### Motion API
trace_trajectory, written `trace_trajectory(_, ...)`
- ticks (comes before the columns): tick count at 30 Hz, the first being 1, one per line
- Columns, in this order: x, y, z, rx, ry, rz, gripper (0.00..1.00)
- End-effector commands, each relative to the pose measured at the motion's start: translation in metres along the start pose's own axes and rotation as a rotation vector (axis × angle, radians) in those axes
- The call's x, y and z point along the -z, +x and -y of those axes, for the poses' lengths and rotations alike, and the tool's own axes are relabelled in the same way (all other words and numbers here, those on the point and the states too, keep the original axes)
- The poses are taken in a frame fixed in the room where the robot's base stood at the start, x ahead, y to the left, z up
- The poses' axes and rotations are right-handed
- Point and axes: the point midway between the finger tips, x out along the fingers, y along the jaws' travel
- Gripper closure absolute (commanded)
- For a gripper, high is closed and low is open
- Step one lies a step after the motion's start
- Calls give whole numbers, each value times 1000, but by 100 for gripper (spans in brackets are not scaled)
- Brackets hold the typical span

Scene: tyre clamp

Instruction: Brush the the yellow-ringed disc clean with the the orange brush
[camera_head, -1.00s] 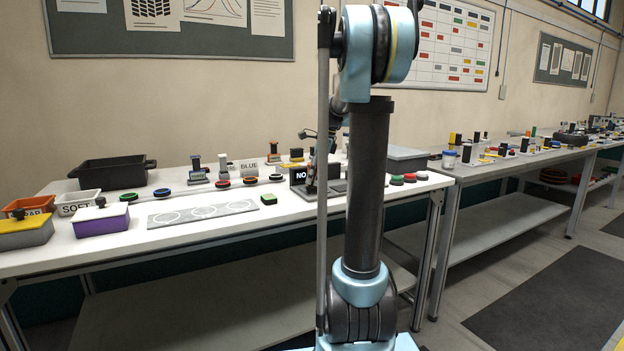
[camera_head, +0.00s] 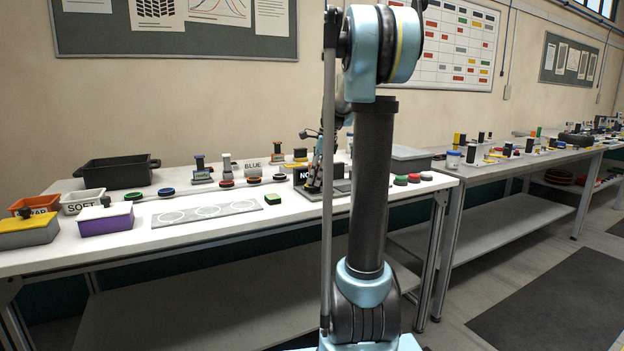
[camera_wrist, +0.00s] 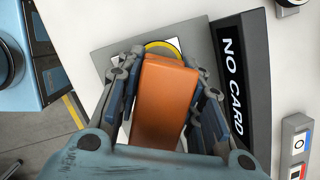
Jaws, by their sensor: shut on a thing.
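In the wrist view my gripper (camera_wrist: 165,93) is shut on the orange brush (camera_wrist: 161,105), which lies between both fingers. Only the brush's orange body shows; its bristles are hidden. Just beyond the brush is the yellow-ringed disc (camera_wrist: 160,45), largely covered by the brush and fingers. Only part of its yellow rim shows, over a white patch on a grey plate (camera_wrist: 112,50). I cannot tell whether the brush touches the disc. In the head view my arm hides most of this, and the gripper is seen only in part near the dark box.
A dark "NO CARD" panel (camera_wrist: 238,80) stands close to the right of my gripper in the wrist view. In the head view, a grey mat with circles (camera_head: 207,213), a purple box (camera_head: 105,219) and several coloured discs are on the bench to the left.

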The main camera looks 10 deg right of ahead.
Motion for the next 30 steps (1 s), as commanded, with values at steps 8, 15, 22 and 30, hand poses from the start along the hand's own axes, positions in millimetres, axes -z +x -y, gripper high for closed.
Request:
trace_trajectory(8,11,-3,0,0,1,-2,85)
trace_trajectory(15,4,-1,0,0,-2,-1,85)
trace_trajectory(22,-7,2,0,-1,-1,-1,85)
trace_trajectory(30,-13,4,0,-1,-1,0,85)
